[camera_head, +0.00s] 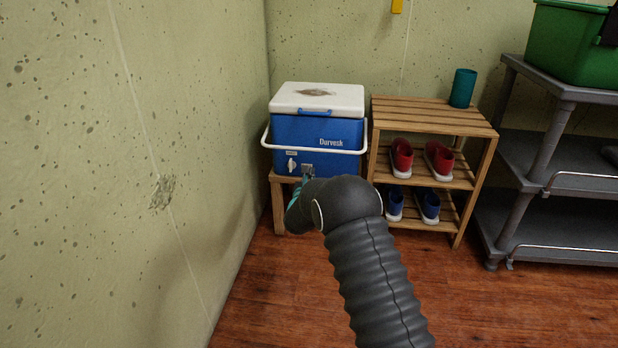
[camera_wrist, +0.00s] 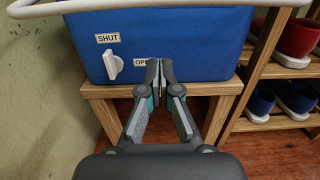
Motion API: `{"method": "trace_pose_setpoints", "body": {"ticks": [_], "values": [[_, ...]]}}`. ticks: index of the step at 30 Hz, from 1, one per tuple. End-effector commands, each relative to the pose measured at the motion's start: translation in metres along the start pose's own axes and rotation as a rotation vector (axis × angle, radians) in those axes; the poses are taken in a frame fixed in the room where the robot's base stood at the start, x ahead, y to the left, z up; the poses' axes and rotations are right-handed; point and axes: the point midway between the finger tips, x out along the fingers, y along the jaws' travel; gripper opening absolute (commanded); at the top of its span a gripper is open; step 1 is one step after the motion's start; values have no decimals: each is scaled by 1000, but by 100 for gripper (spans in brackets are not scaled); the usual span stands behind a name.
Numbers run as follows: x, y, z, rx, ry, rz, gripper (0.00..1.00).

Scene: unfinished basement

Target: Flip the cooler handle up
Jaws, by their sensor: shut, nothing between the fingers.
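A blue cooler (camera_head: 290,130) with a white lid (camera_head: 318,97) stands on a small wooden stand, and its front shows in the wrist view (camera_wrist: 190,40). Its white handle (camera_head: 318,150) hangs down across the front, and runs along the top of the wrist view (camera_wrist: 130,5). A white latch or tap (camera_wrist: 113,65) sits low on the front, between a SHUT label (camera_wrist: 108,38) and a partly hidden label starting OP. My gripper (camera_wrist: 159,66) is shut and empty, below the handle at the cooler's lower front. I cannot tell if it touches the cooler.
The wooden stand (camera_head: 279,210) is under the cooler. A slatted shoe rack (camera_head: 420,105) with red and blue shoes and a teal cup (camera_head: 462,88) is close on the right. A concrete wall (camera_head: 150,120) is on the left. Wooden floor (camera_head: 480,310) is clear in front.

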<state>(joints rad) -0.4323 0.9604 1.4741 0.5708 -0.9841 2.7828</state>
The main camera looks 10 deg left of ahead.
Motion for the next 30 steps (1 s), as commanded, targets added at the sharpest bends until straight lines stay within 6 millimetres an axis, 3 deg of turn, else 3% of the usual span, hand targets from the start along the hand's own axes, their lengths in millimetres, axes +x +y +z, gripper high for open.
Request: {"method": "trace_pose_setpoints", "body": {"ticks": [6, 14, 21, 30], "values": [[33, 0, 0, 1, -2, -1, 0], [60, 0, 0, 0, -1, -1, 0], [49, 0, 27, 0, -1, 1, 0], [45, 0, 38, 0, 0, 1, 0]]}}
